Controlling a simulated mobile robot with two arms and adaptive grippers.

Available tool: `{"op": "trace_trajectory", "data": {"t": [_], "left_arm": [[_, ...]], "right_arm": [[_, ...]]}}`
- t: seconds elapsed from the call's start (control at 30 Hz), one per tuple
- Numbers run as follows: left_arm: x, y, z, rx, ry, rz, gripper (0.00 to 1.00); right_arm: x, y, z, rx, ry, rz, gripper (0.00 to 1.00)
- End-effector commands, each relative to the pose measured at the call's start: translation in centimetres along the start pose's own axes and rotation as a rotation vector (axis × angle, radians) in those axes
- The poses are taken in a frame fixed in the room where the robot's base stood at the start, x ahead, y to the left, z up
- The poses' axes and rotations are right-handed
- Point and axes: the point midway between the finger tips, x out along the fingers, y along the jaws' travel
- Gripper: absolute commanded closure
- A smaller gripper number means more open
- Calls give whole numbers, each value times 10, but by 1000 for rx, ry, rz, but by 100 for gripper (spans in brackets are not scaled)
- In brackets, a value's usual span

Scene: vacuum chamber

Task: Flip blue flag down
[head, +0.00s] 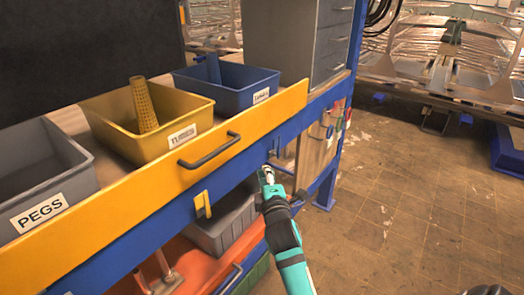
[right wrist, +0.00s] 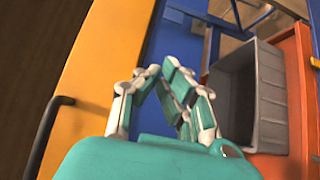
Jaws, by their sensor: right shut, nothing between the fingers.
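My right gripper (head: 265,173) is shut and empty in front of the blue beam (head: 236,174), below the right part of the yellow drawer front. In the right wrist view its fingers (right wrist: 160,73) meet at the tips, over the blue surface. A small part (head: 275,149) stands out from the beam just above the fingertips; I cannot tell for sure that it is the blue flag. A narrow blue upright piece (right wrist: 211,48) shows right of the fingers in the right wrist view. Contact is unclear. A yellow flag-like hook (head: 203,204) is on the beam further left. My left gripper is out of view.
A yellow drawer front (head: 150,165) with a dark handle (head: 209,150) runs above the beam. Grey (head: 84,170), yellow (head: 196,125) and blue (head: 240,100) bins stand behind it. A grey bin (head: 222,232) sits below. Open floor (head: 390,220) lies to the right.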

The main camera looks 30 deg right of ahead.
Motion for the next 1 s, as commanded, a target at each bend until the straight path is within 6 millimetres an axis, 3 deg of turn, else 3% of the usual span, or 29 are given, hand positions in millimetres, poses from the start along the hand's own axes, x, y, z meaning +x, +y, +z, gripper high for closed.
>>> {"op": "trace_trajectory", "data": {"t": [0.23,0.37,0.8,1.0], "left_arm": [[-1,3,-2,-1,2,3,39],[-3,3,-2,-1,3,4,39],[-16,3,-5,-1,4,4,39],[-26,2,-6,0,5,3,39]], "right_arm": [[2,0,-1,3,2,-2,100],[15,0,-1,3,2,-1,100],[105,1,-2,7,2,-2,100],[123,0,21,2,2,-3,100]]}}
